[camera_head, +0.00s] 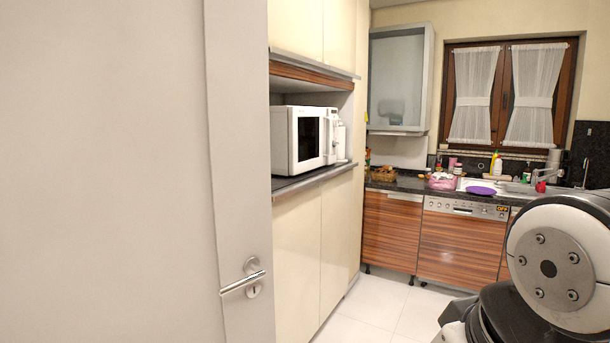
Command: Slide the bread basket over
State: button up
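A small brown basket (382,174) sits at the left end of the dark counter, in the corner by the tall cabinets. It looks like the bread basket, but it is too small and far away to make out what is in it. Part of my arm fills the lower right of the view. My gripper is not in view. The basket is across the room, well apart from my arm.
An open white door (120,180) with a metal handle (243,282) fills the left side. A microwave (303,139) stands in a cabinet niche. The counter (408,184) also holds a purple plate (481,190), bottles and a sink. The tiled floor (372,300) between is clear.

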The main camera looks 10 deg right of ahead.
aim_at(384, 173)
jog(key=i+l+z, duration=0.15)
jog(key=i+z, duration=0.65)
jog(key=i+j+z, duration=0.2)
jog(key=i+z, duration=0.2)
jog(key=i, duration=0.2)
jog(key=i+l, duration=0.1)
jog(key=i, duration=1.75)
jog(key=i+u, duration=0.25)
jog(key=i, duration=0.7)
jog(key=i+l+u, duration=0.1)
jog(key=i+u, duration=0.15)
jog(key=i, duration=0.7)
jog(key=i+u, duration=0.3)
jog(key=i, duration=0.15)
jog(key=i+l+u, duration=0.25)
jog(key=i, duration=0.2)
jog(key=i+l+u, duration=0.1)
jog(key=i+u, duration=0.2)
jog(key=i, duration=0.15)
